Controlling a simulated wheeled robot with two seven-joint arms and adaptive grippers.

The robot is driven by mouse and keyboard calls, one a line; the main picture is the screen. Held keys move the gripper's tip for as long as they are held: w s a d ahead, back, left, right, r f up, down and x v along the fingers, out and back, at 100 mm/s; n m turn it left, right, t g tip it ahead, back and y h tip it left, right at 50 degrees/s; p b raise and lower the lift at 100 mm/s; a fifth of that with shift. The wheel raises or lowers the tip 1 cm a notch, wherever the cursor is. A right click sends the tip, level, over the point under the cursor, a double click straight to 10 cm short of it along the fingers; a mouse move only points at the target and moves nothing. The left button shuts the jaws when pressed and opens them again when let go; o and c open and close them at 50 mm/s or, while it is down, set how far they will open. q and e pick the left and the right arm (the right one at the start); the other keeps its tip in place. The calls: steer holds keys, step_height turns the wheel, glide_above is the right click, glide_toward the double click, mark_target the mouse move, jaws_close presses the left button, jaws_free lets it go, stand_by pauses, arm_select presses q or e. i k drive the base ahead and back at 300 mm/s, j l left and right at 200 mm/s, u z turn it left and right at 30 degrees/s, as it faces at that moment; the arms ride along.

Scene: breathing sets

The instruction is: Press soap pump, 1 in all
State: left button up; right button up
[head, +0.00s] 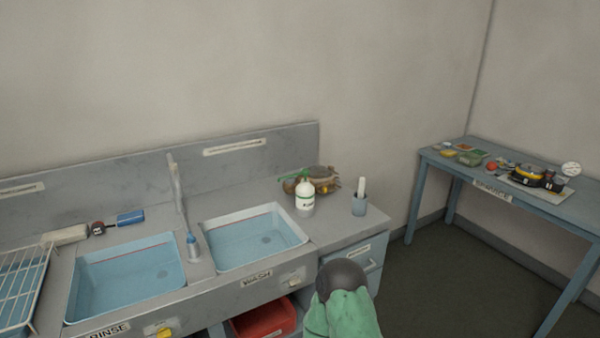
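The soap pump is a white bottle (305,198) with a green pump head and a label on its front. It stands upright on the counter at the back right corner of the right-hand wash basin. Its green spout points left. A brownish lumpy object sits close behind it. Neither of my grippers shows in the head view, and no fingers are near the bottle.
A blue-grey cup (359,206) with a white stick stands right of the bottle. The wash basin (251,238) and rinse basin (124,280) hold blue water. A tap (177,187) rises between them. A wire rack (20,287) is at left. A blue table (442,167) holds small parts.

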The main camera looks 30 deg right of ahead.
mark_target(305, 171)
steer(key=i+l, duration=0.1)
steer(key=l, duration=0.3)
steer(key=i+l, duration=0.15)
steer(key=l, duration=0.25)
steer(key=i+l, duration=0.1)
steer(key=l, duration=0.35)
steer(key=i+l, duration=0.1)
steer(key=l, duration=0.3)
steer(key=i+l, duration=0.15)
steer(key=l, duration=0.25)
steer(key=i+l, duration=0.1)
steer(key=l, duration=0.3)
steer(key=i+l, duration=0.1)
steer(key=l, duration=0.35)
steer(key=i+l, duration=0.15)
steer(key=l, duration=0.25)
